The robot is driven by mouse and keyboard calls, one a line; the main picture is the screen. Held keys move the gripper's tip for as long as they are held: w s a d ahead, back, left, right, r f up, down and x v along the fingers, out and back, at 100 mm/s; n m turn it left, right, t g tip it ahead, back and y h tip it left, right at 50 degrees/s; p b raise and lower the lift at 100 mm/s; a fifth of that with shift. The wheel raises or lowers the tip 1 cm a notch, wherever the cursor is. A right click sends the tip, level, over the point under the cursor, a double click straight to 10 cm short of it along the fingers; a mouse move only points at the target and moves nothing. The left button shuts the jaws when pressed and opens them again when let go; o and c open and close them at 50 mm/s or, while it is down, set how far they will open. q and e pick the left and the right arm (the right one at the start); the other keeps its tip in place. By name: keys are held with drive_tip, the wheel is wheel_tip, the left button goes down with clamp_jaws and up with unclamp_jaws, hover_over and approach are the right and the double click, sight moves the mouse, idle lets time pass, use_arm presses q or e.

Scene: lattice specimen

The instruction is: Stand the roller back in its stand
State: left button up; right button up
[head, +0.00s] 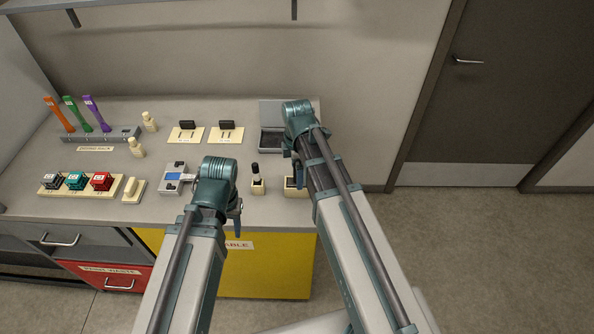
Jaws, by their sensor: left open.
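A small black-handled tool (255,169) stands upright in a cream block (258,187) near the bench's front edge; it may be the roller, but it is too small to be sure. A second cream holder (291,191) stands to its right, partly hidden by my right arm. My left gripper (238,214) is open, left of and nearer than the black-handled tool, largely hidden behind its own wrist. My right gripper (296,170) is above the second holder, mostly hidden by its arm, so its jaws cannot be read.
A rack (100,136) with orange, green and purple tools stands at the back left. In front are a tray of coloured blocks (58,192), a cream block (133,188) and a small device (172,177). A grey open box (271,143) stands at the back right. The middle bench is fairly clear.

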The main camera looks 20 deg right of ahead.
drive_tip(key=shift+r+p, duration=2.45)
drive_tip(key=shift+r, duration=0.1)
use_arm(q)
wheel_tip(320, 180, up, 5)
